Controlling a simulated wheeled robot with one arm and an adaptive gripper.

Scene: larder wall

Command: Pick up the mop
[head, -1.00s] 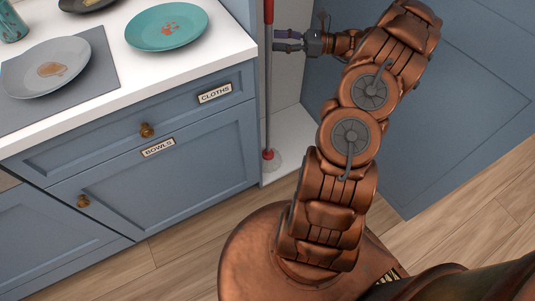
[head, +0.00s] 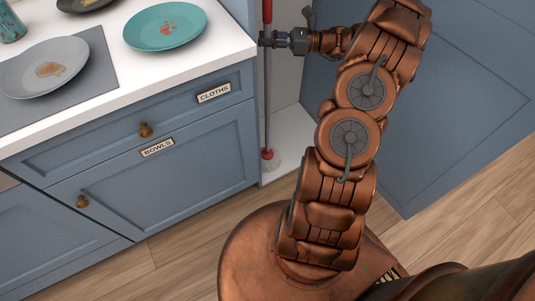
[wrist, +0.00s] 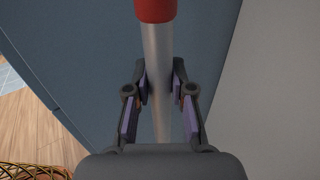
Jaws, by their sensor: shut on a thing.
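The mop (head: 267,100) stands upright in a narrow white-floored cupboard, just right of the blue drawers in the head view. It has a grey shaft with a red upper part and a red collar low down above a pale head. My gripper (head: 265,39) is shut on the shaft, just below the red part. In the wrist view the mop shaft (wrist: 157,55) runs between the fingers of my gripper (wrist: 159,82), with the red part at the top. The mop's top end is out of view.
The blue drawer unit (head: 160,190) with a white counter is close on the left. A teal plate (head: 165,25) and a grey plate (head: 45,68) are on the counter. A blue door (head: 440,120) stands open on the right. Wooden floor (head: 180,250) is clear in front.

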